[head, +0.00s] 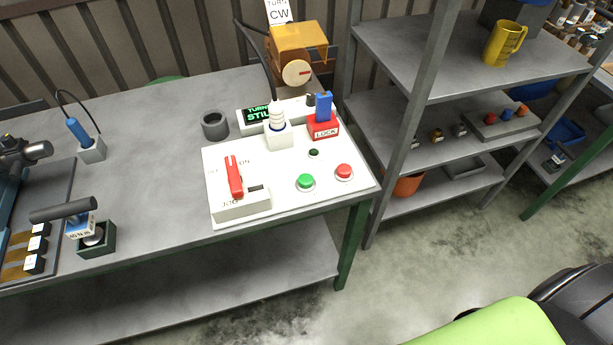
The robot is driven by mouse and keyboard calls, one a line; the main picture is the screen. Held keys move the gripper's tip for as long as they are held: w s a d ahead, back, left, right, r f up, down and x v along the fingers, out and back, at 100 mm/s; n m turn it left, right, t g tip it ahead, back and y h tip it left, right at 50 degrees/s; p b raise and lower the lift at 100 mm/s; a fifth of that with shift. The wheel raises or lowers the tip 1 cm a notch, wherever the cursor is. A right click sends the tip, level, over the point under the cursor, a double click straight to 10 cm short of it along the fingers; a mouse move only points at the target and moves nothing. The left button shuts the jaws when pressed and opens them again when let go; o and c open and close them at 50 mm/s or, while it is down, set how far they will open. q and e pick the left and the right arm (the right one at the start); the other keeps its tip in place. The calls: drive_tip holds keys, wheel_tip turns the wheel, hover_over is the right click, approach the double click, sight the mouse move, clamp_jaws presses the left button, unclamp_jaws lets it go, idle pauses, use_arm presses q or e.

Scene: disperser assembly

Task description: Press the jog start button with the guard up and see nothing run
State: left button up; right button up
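A white control panel (220,158) lies on the grey workbench. It carries a green button (306,181), a red button (344,171), a small dark lamp (314,153) and a red lever (235,177) beside an ON mark. A box at its front edge is lettered JOG (240,208). Behind it, a display (258,114) shows green text, partly hidden. An amber see-through cover (299,38), possibly the guard, sits above a round beige part with a red mark (296,73). Neither of my grippers is in view, and nothing touches the buttons.
A red LOCK block (323,130) with a blue piece and a white ribbed post (277,117) stand at the panel's back. A dark cup (215,125) stands behind it. Grey shelves (400,55) rise to the right. The bench's middle is clear.

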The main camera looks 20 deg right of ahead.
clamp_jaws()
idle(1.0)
